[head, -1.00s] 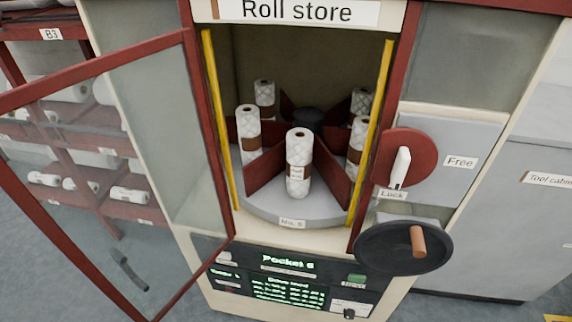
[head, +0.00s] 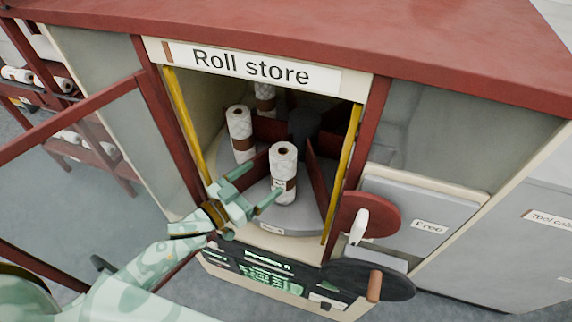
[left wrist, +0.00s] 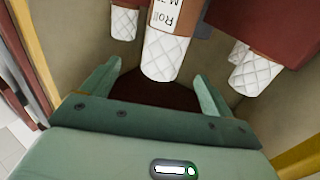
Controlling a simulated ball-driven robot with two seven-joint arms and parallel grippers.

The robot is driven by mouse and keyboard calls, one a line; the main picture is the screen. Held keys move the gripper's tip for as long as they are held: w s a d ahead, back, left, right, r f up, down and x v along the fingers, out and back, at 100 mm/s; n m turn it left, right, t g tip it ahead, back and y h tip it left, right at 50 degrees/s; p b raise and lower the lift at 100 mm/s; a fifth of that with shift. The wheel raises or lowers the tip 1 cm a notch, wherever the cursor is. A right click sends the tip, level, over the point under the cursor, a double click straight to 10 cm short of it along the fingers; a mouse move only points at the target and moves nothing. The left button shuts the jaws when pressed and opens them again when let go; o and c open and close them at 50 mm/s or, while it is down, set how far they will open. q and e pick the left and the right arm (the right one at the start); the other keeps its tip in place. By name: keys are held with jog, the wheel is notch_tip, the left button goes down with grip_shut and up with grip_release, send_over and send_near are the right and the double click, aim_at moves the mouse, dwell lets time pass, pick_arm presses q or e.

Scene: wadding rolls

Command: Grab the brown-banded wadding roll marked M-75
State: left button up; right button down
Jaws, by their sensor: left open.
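A white quilted wadding roll (head: 284,160) with a brown band stands upright in the front pocket of the store's grey turntable (head: 295,217). In the left wrist view this roll (left wrist: 163,55) appears large. Its label reads "Roll" and "M-7", with the rest cut off by the frame edge. My left gripper (head: 256,184) is open and empty at the store opening, in front and to the left of the roll. Its fingers point towards the roll, which shows between and beyond the fingertips in the left wrist view. My right gripper is not in view.
Dark red dividers (head: 318,175) separate the pockets. Other rolls stand behind, one at the left (head: 240,145) and one at the back (head: 265,97). Yellow strips (head: 341,177) edge the opening. The glazed door (head: 70,122) stands open at the left. A crank wheel (head: 345,279) sits below right.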

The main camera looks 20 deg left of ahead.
aim_at(275, 169)
pick_arm(q)
jog(key=x, duration=0.5)
jog(key=shift+w+d+b, duration=0.15)
jog(key=shift+w+b, duration=0.1)
jog(key=shift+b, duration=0.1)
jog(key=x, duration=0.1)
jog(key=b+x, duration=0.1)
jog(key=x, duration=0.1)
jog(key=f+x, duration=0.1)
jog(key=x, duration=0.1)
jog(key=shift+w, duration=0.3)
jog(key=shift+a, duration=0.25)
jog(key=shift+c, duration=0.4)
jog(key=c, duration=1.3)
